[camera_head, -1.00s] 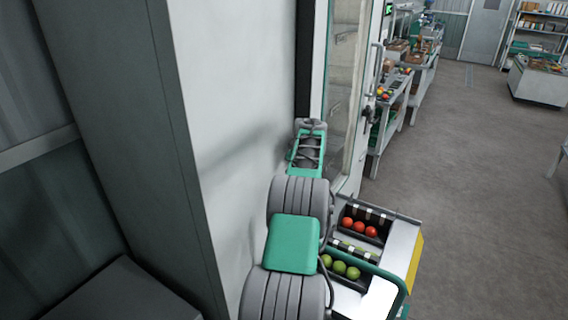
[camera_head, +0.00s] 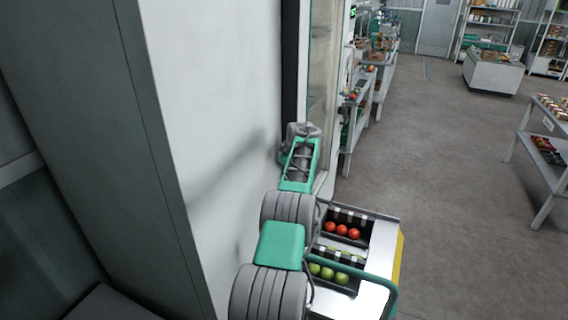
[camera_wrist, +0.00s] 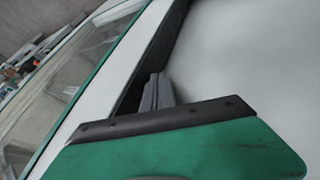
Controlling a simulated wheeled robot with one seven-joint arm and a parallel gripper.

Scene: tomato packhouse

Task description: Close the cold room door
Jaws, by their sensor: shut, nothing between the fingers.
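The glazed door (camera_head: 322,75), which I take for the cold room door, stands as a narrow strip beyond my arm in the head view. In the wrist view its white frame (camera_wrist: 118,75) and green-edged glass (camera_wrist: 75,75) run diagonally on the left. A dark strip separates the frame from a broad white panel (camera_head: 215,110) on the right. I cannot tell how far open the door stands. My gripper (camera_wrist: 158,92) is shut and empty, its grey fingers close by the dark strip; contact is unclear. In the head view my arm hides the fingers.
Trays of red tomatoes (camera_head: 341,230) and green tomatoes (camera_head: 328,272) sit beside my arm, low in the head view. Shelving tables (camera_head: 360,105) line the far side of the door. A table (camera_head: 548,170) stands at right. The grey floor between is open.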

